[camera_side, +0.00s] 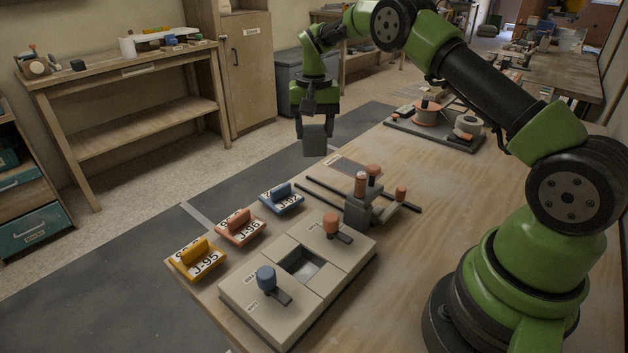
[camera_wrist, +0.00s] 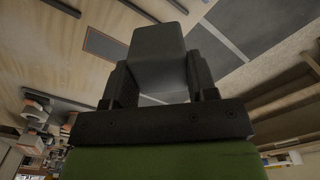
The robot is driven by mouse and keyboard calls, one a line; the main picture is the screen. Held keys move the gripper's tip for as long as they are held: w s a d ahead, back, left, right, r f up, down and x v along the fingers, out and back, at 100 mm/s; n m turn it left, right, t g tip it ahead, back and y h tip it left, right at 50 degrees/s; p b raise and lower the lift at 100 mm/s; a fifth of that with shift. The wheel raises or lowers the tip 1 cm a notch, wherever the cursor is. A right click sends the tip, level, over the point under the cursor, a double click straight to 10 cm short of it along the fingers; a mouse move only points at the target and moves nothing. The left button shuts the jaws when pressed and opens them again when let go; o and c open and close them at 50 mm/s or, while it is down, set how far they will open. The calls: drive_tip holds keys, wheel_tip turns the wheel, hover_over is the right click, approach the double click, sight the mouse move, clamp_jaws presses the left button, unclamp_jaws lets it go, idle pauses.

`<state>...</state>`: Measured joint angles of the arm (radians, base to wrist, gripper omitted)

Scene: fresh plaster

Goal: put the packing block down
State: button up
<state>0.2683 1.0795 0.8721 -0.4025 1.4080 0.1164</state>
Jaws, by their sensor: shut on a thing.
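The packing block is a plain dark grey block (camera_side: 315,143). My gripper (camera_side: 315,128) points down and is shut on it, one finger on each side. The block hangs in the air near the table's far left edge in the side view, with nothing seen touching its underside. In the wrist view the block (camera_wrist: 158,55) sits between the two dark fingers (camera_wrist: 155,85).
Two dark rails with a clamp (camera_side: 360,205) stand on the table nearer the camera. A pale fixture (camera_side: 245,290) with a square opening and two knobs lies in front. Blue, orange and yellow tags (camera_side: 282,200) line the left edge. A dark tray (camera_side: 455,137) holds spools behind.

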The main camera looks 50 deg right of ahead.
wheel_tip(320, 180, down, 9)
drive_tip(key=shift+r, duration=0.15)
idle(0.4)
drive_tip(key=o, duration=0.9)
